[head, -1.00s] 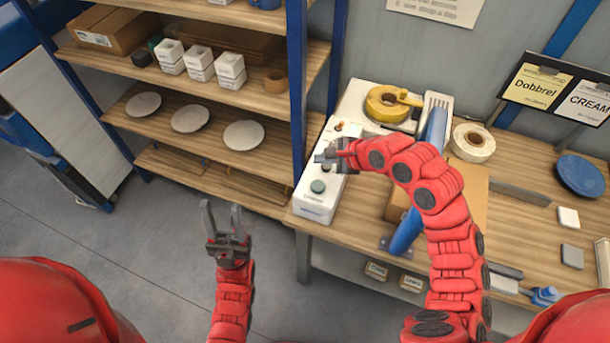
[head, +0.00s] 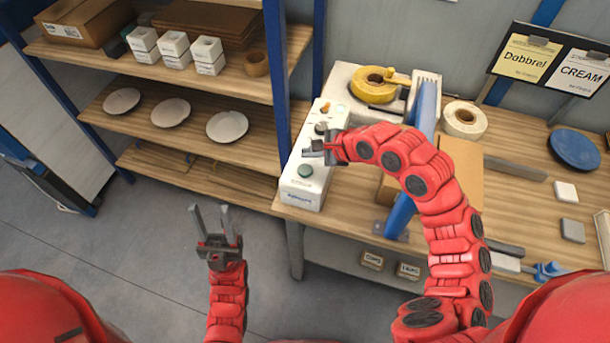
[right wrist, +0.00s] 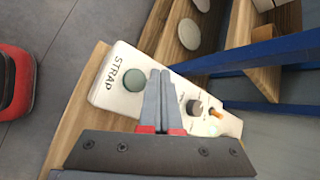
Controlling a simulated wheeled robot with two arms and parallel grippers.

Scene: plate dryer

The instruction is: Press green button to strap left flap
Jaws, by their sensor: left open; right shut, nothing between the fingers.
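The green button (head: 305,171) is a round knob on the near end of a white control box (head: 294,192). In the right wrist view the green button (right wrist: 134,80) sits beside the printed word STRAP, left of my fingertips. My right gripper (head: 309,151) is shut and empty over the box, just behind the button; I cannot tell its height above the box. Its fingers (right wrist: 161,82) show together in the right wrist view. My left gripper (head: 210,214) is open and empty over the floor. A cardboard box (head: 465,180) is partly hidden by my right arm; its flaps are not clear.
A dark knob (right wrist: 193,107) and an orange knob (right wrist: 217,114) are further along the control box. A blue frame (head: 425,110) stands beside my right arm. A yellow tape roll (head: 368,84) lies behind. A shelf with plates (head: 227,126) and a blue post (head: 276,70) stand left.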

